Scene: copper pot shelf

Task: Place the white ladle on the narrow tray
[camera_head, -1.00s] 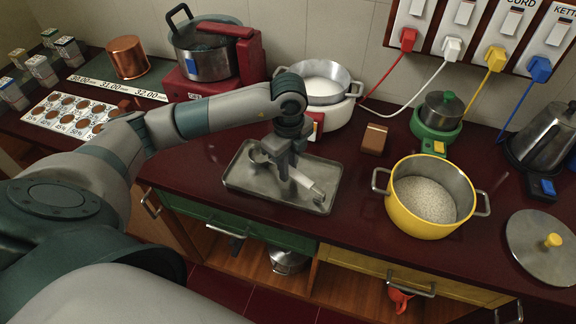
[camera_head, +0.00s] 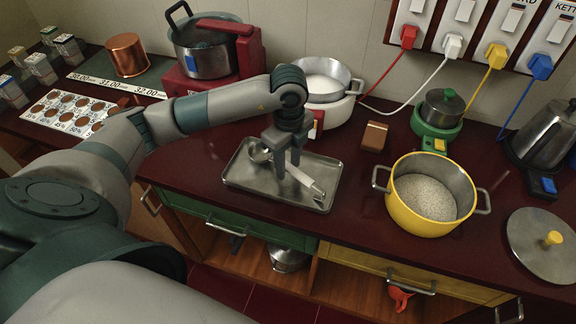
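The narrow tray (camera_head: 240,181) is a shallow grey metal tray on the dark red counter, near its front edge. The white ladle lies in it, with its round metal bowl (camera_head: 259,152) toward the left and its white handle (camera_head: 305,180) slanting down to the right side. My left gripper (camera_head: 287,172) points down over the tray at the ladle's middle. Its two fingers stand apart, one on each side of the handle, and hide part of it. Whether either finger touches the ladle is hard to see. My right gripper is not in view.
A white pot (camera_head: 330,105) with a metal insert stands behind the tray. A yellow pot (camera_head: 430,200) of grains stands to the right, with a brown block (camera_head: 375,137) between. A red cooker (camera_head: 215,75) with a pot is behind my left arm. Counter around the tray's right side is clear.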

